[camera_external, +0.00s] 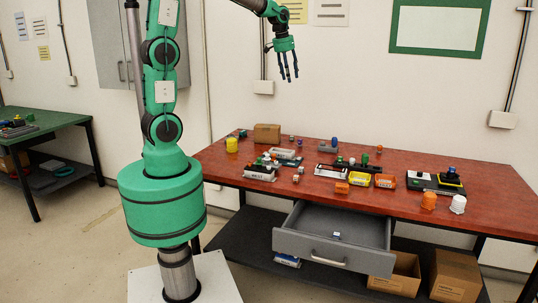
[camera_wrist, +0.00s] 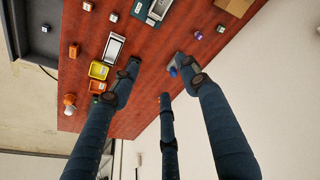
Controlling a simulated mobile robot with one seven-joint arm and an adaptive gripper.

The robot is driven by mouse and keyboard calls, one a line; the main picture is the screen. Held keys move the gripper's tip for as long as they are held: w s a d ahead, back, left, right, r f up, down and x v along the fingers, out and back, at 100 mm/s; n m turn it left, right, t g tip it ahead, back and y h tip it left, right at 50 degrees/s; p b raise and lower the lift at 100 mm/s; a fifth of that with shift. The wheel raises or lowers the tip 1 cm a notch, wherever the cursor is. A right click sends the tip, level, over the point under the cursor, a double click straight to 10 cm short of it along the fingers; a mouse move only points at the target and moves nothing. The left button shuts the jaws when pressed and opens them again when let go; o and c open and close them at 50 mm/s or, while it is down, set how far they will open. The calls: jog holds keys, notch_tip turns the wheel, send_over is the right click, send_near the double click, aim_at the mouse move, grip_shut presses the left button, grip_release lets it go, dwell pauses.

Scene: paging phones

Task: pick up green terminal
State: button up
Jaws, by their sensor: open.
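My gripper (camera_external: 287,75) is open and empty, its dark fingers pointing down high above the back of the table. In the wrist view my gripper (camera_wrist: 160,78) shows its spread fingers with nothing between them. I cannot tell which of the small pieces is the green terminal.
The red table (camera_external: 490,205) carries a yellow bin (camera_external: 359,179), an orange bin (camera_external: 385,181), a cardboard box (camera_external: 267,133) and several devices. A blue-topped piece (camera_wrist: 174,70) lies near the fingers. The grey drawer (camera_external: 318,250) is open at the front. The wall stands close behind.

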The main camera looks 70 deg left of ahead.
jog(key=w+a+f+n+g+p, duration=0.1)
jog(key=w+a+f+n, duration=0.1)
jog(key=w+a+f, duration=0.45)
jog(key=n+g+p, duration=0.2)
jog(key=n+p, duration=0.2)
jog(key=p, duration=0.1)
send_over(292, 138)
jog(key=a, duration=0.1)
notch_tip(292, 138, down, 24)
jog(key=shift+w+h, duration=0.3)
jog(key=shift+h, duration=0.1)
jog(key=shift+f+b, duration=0.35)
jog(key=shift+f, duration=3.9)
jog(key=shift+s+a+f, duration=0.1)
jog(key=shift+a+f, duration=0.05)
jog(key=shift+f, duration=2.5)
